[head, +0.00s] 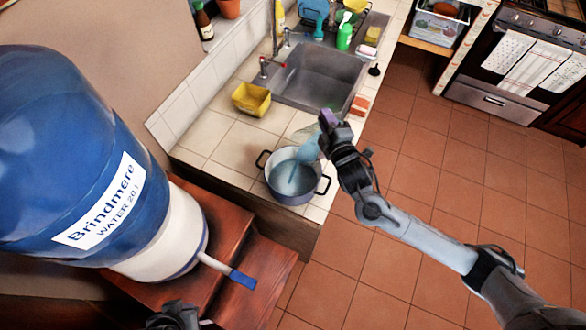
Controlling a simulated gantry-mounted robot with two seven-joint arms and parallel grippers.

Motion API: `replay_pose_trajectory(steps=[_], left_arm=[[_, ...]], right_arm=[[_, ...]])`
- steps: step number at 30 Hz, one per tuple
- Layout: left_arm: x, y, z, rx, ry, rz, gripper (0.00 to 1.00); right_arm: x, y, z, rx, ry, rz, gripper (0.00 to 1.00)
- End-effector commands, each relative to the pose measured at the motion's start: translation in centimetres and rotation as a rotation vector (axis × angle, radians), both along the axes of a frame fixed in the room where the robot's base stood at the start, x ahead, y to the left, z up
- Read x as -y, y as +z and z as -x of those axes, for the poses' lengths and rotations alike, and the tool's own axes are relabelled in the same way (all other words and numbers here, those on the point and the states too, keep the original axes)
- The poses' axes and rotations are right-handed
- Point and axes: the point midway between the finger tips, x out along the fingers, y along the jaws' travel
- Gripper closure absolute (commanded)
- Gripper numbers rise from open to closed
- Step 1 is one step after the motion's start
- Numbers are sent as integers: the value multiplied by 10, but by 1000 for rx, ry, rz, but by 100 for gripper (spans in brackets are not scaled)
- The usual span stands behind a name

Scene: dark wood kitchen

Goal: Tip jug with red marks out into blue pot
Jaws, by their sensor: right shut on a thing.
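The blue pot (290,192) with two dark handles stands on the tiled counter, its mouth facing up. My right gripper (328,140) is above the pot's upper right side, shut on the jug (306,150). The jug is pale and see-through, tilted with its lower end towards the pot. Bluish liquid shows below it and inside the pot. Red marks on the jug cannot be made out, and my gripper hides part of it. My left gripper (176,316) shows only partly at the bottom edge, and its fingers are unclear.
A big blue water bottle (70,150) with a tap stands on a wooden stand (232,232) at the left. Behind the pot are a yellow tub (251,99), the sink (320,75) and a green bottle (345,35). The tiled floor at right is clear.

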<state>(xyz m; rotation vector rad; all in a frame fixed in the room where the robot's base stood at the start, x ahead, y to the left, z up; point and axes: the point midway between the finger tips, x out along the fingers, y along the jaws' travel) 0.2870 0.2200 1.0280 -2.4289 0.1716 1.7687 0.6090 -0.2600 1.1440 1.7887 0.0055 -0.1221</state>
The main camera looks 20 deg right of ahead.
Motion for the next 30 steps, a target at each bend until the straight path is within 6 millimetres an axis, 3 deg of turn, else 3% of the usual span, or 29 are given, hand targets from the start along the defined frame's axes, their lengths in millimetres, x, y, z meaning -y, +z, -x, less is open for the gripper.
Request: replay_pose_trajectory(steps=[30], left_arm=[[0, -1, 0, 0, 1, 1, 100]], right_arm=[[-12, 1, 4, 20, 0, 53, 100]])
